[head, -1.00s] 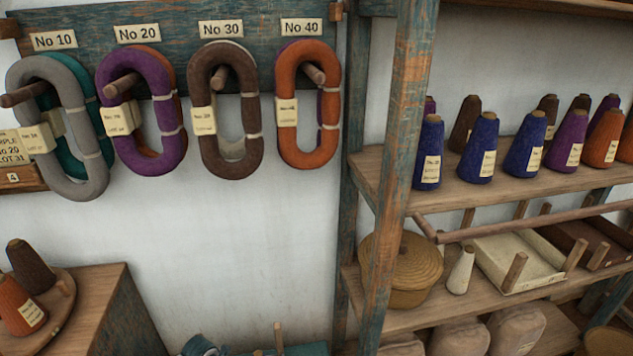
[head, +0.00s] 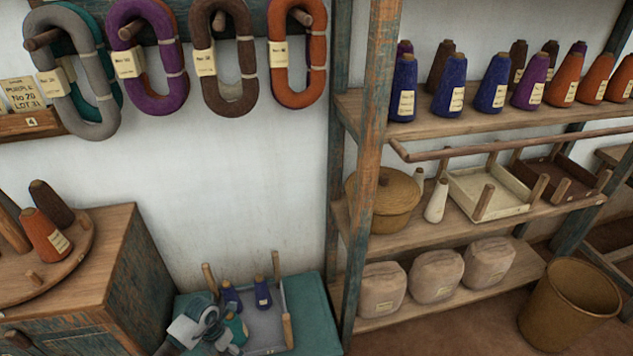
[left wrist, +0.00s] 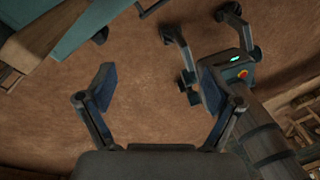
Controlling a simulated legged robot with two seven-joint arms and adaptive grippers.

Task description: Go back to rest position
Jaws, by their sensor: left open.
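My left gripper (left wrist: 155,88) is open and empty in the left wrist view. Its two dark fingers stand wide apart above brown floor, touching nothing. My right gripper is not seen clearly in either view.
Hanks (head: 230,95) hang on pegs at upper left. A shelf unit (head: 470,222) with cones, a lidded basket (head: 384,205) and trays stands at right. Below, a teal bench (head: 315,320) carries a tray of cones. A wooden cabinet (head: 140,275) stands left, a bin (head: 570,305) at lower right.

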